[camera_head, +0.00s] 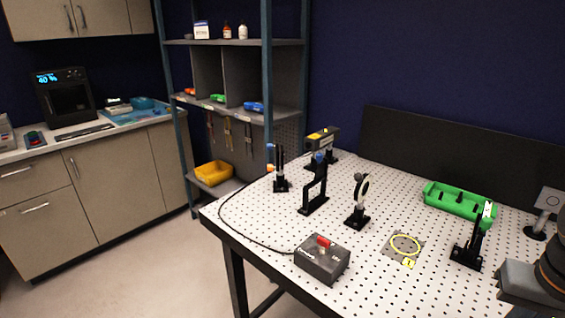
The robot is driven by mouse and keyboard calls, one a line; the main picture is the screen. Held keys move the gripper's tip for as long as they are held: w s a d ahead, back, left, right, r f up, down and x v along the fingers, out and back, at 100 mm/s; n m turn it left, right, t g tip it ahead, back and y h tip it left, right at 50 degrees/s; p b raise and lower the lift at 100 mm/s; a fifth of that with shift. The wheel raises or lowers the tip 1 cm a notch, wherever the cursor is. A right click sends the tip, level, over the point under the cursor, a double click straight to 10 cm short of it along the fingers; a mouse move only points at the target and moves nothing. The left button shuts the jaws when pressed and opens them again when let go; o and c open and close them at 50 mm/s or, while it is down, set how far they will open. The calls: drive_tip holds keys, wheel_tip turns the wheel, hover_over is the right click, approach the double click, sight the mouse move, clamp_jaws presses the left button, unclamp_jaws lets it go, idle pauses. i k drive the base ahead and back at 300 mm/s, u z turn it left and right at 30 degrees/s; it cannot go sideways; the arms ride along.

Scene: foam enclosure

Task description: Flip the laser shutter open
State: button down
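A dark control box (322,260) sits near the front edge of the perforated white optical table (345,206). A red flip cover or lever (324,242) is on its top; I cannot tell its exact position. A black cable (226,222) runs from the box along the left table edge toward a black post mount (280,170). A black and yellow laser-like unit (322,139) stands at the back left. I cannot tell for certain which part is the shutter.
A black frame mount (314,192), a round optic mount (358,200) and a post mount (470,245) stand on the table. A yellow ring (405,245) lies on a grey plate. A green tray (458,201) is behind. Clear table lies between box and ring.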

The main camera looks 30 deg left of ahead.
sight(319, 171)
drive_tip(key=z, duration=1)
drive_tip(key=k, duration=1)
drive_tip(key=u, duration=1.2)
drive_tip(key=i, duration=0.5)
